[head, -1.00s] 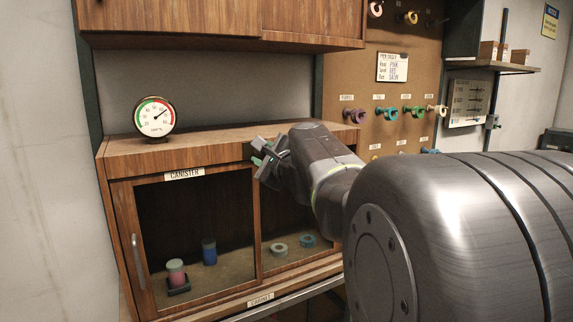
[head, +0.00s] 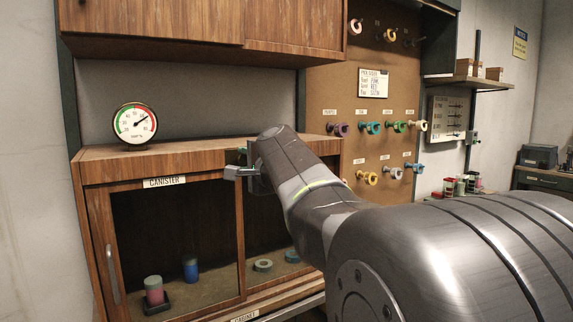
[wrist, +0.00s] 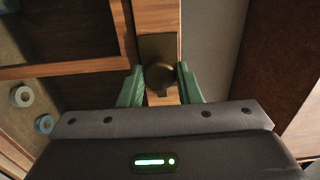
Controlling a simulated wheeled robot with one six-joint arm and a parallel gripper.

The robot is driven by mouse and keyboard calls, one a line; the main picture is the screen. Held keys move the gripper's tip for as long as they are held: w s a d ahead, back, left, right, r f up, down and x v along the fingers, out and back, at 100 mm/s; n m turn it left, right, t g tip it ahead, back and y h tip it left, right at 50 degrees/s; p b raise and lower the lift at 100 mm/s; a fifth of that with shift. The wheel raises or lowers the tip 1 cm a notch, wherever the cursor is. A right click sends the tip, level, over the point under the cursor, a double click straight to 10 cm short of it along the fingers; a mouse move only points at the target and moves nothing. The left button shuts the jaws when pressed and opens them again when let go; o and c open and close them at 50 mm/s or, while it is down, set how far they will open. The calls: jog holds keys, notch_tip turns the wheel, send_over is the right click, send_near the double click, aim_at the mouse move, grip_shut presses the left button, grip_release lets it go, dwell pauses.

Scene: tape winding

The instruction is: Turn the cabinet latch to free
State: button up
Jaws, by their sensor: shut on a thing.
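The cabinet latch (wrist: 160,76) is a dark round knob on a dark plate fixed to the cabinet's wooden frame. In the wrist view my gripper (wrist: 161,82) has its two green fingers on either side of the knob, shut on it. In the head view my gripper (head: 240,170) is at the cabinet's upper front rail, right of the CANISTER label (head: 165,182). There the latch is mostly hidden by the gripper. The cabinet (head: 200,152) has a door (head: 103,240) with a vertical handle at the left.
Inside the cabinet are a pink-and-white canister (head: 154,290), a blue canister (head: 191,268) and tape rolls (head: 263,265). A round gauge (head: 135,124) stands on top. A pegboard (head: 350,105) with coloured rolls is behind my arm.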

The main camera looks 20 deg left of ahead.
dwell(0.4)
jog(key=o, duration=1)
jog(key=shift+c, duration=0.2)
